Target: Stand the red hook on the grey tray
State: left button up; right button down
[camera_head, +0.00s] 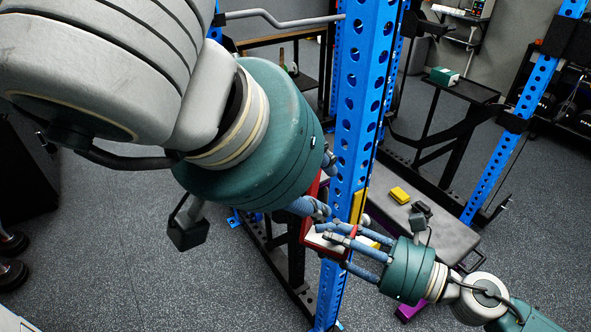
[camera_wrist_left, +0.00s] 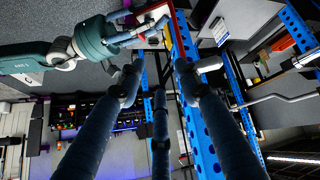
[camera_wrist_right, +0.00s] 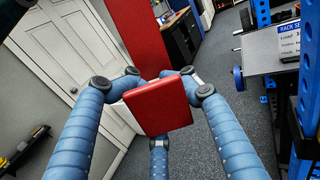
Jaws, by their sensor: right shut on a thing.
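The red hook (camera_head: 309,232) is beside the blue perforated post, partly hidden behind the grippers; I cannot tell whether it touches the post. My right gripper (camera_head: 335,238) is shut on it, and a red piece of it with a white edge (camera_wrist_right: 160,106) sits between the fingers in the right wrist view. The hook also shows at the top of the left wrist view (camera_wrist_left: 181,42). My left gripper (camera_wrist_left: 162,78) has its fingers spread and empty, close to the hook.
A yellow block (camera_head: 399,195) and small black items lie on the grey top. The blue post (camera_head: 352,120) rises between my arms, and another (camera_head: 497,170) stands at right. A black stand with a green box (camera_head: 444,76) is behind. Open floor lies at left.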

aim_at(317, 181)
jog(key=shift+w+r, duration=0.1)
pick_arm(q)
jog(key=w+f, duration=0.2)
jog(key=w, duration=0.1)
jog(key=w+f+m+t, duration=0.1)
jog(key=w+f, duration=0.2)
jog(key=w+d+f+m, duration=0.1)
jog(key=w+f, duration=0.1)
jog(key=shift+w+f+t+y, duration=0.25)
jog(key=shift+w+t+y, duration=0.05)
jog(key=shift+w+y, duration=0.1)
grip_shut()
jog(key=shift+r, duration=0.1)
pick_arm(e)
jog(key=c, duration=0.8)
grip_release()
